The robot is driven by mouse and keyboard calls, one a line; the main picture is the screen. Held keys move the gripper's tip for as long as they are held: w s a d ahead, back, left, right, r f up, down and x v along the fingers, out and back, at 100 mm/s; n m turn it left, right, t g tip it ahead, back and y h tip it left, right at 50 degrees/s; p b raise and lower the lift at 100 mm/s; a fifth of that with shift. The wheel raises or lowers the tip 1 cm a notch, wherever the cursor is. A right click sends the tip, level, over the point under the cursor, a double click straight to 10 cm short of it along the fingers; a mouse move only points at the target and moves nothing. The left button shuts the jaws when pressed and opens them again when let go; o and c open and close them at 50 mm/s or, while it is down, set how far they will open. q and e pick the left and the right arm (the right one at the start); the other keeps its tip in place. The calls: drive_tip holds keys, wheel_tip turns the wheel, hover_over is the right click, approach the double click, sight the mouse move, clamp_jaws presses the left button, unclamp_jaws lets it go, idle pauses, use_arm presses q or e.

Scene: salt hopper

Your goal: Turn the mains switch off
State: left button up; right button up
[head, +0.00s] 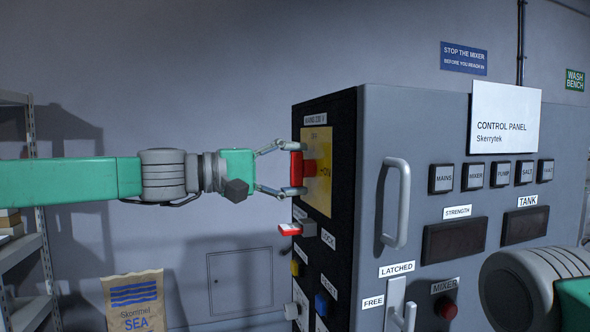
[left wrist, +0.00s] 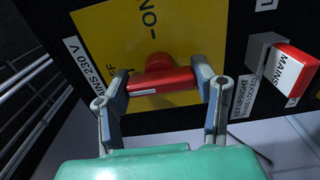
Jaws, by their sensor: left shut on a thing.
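The mains switch is a red handle (head: 297,169) on a yellow plate (head: 318,193) on the dark side of the control cabinet. My left gripper (head: 293,169) is shut on the handle, with one finger above and one below it. In the left wrist view, the gripper (left wrist: 163,88) has its fingers at both ends of the red bar (left wrist: 160,82). The bar stands upright in the head view. Its white line lies on the end toward OFF, at the plate's top; ON is at the side. My right gripper is out of view.
Below the switch, a red MAINS tag (head: 289,229) sticks out beside a grey block (head: 308,227). A grey door handle (head: 396,204) projects from the cabinet front. Shelves (head: 25,250) and a salt bag (head: 134,301) are at left. My right arm fills the lower right corner.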

use_arm(q)
drive_tip(key=shift+w+a, duration=0.15)
drive_tip(key=shift+w, duration=0.05)
drive_tip(key=o, duration=1.2)
drive_tip(key=shift+c, duration=0.2)
drive_tip(key=shift+w+f, duration=0.15)
drive_tip(key=shift+w, duration=0.05)
drive_tip(key=shift+s, duration=0.1)
drive_tip(key=shift+s, duration=0.1)
drive_tip(key=shift+s+a, duration=0.1)
drive_tip(key=shift+a, duration=0.2)
drive_tip(key=v, duration=1.1)
drive_tip(key=shift+a, duration=0.25)
drive_tip(key=shift+d, duration=0.15)
